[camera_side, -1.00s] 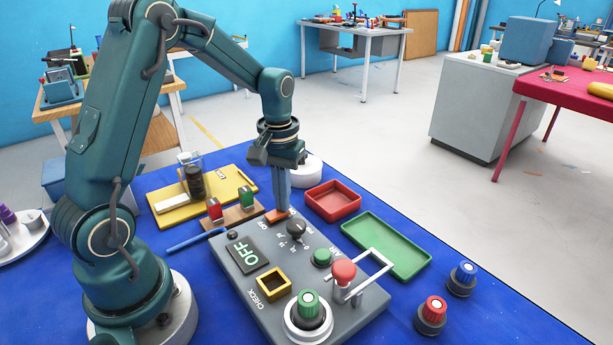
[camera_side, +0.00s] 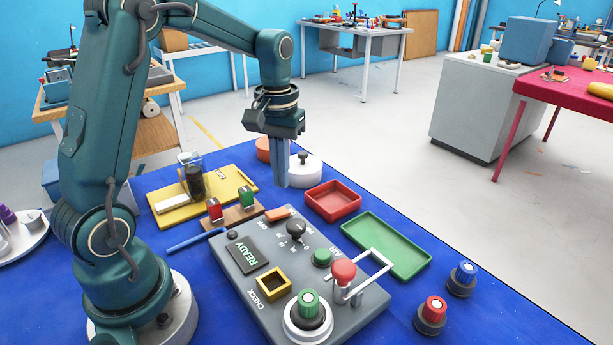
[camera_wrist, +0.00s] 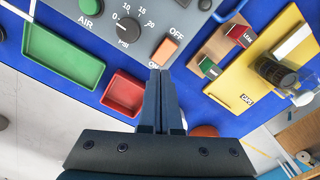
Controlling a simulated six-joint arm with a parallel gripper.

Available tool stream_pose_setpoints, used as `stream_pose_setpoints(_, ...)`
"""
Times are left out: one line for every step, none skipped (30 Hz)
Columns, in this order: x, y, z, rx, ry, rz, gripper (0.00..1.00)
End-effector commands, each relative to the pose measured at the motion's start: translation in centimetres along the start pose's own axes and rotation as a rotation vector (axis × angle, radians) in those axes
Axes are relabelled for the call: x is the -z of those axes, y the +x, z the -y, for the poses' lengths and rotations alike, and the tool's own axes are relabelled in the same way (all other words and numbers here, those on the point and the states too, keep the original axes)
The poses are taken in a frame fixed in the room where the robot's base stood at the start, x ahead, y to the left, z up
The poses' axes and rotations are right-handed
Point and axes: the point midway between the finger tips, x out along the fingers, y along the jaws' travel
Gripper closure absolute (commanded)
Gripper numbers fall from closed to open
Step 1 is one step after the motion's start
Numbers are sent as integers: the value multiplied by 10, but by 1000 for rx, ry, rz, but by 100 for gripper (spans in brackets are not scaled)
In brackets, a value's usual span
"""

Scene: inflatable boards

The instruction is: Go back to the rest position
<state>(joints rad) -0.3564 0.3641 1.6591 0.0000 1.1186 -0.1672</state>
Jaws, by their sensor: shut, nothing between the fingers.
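My gripper (camera_side: 282,176) is shut and empty, with its fingers pointing down. It hangs above the far edge of the grey control panel (camera_side: 234,276), clear of it, near the red tray. In the wrist view, the shut fingertips (camera_wrist: 160,74) appear just below the orange rocker switch (camera_wrist: 165,52), which is marked OFF and ON. The same orange switch (camera_side: 278,214) shows in the side view at the panel's far end.
A red tray (camera_side: 333,201) and a green tray (camera_side: 386,245) lie right of the panel. A red-topped knob (camera_side: 343,272) stands by a metal guard bar. A yellow board (camera_side: 170,216) with a dark cylinder lies to the left. A white round lidded object (camera_side: 305,170) stands behind the gripper.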

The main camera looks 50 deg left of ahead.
Motion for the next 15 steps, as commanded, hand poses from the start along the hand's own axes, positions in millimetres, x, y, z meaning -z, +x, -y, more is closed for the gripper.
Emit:
stream_pose_setpoints(1, -4, 0, -1, 0, -4, 100)
stream_pose_setpoints(0, -6, 0, -1, 0, -3, 100)
stream_pose_setpoints(0, -9, 0, -1, 0, -3, 100)
stream_pose_setpoints(0, -10, 0, 0, 0, -3, 100)
stream_pose_setpoints(0, -11, 0, 0, 0, -2, 100)
stream_pose_setpoints(0, -12, 0, 0, 0, -1, 100)
stream_pose_setpoints(0, -13, 0, 0, 0, 0, 100)
stream_pose_setpoints(0, -13, 0, 0, 0, 0, 100)
stream_pose_setpoints(0, -13, 0, 0, 0, 0, 100)
stream_pose_setpoints(0, -13, 0, 0, 0, 0, 100)
stream_pose_setpoints(0, -13, 0, 0, 0, 0, 100)
stream_pose_setpoints(0, -13, 0, 0, 0, 0, 100)
stream_pose_setpoints(0, -13, 0, 0, 0, 0, 100)
stream_pose_setpoints(0, -13, 0, 0, 0, 0, 100)
stream_pose_setpoints(0, -13, 0, 0, 1, 0, 100)
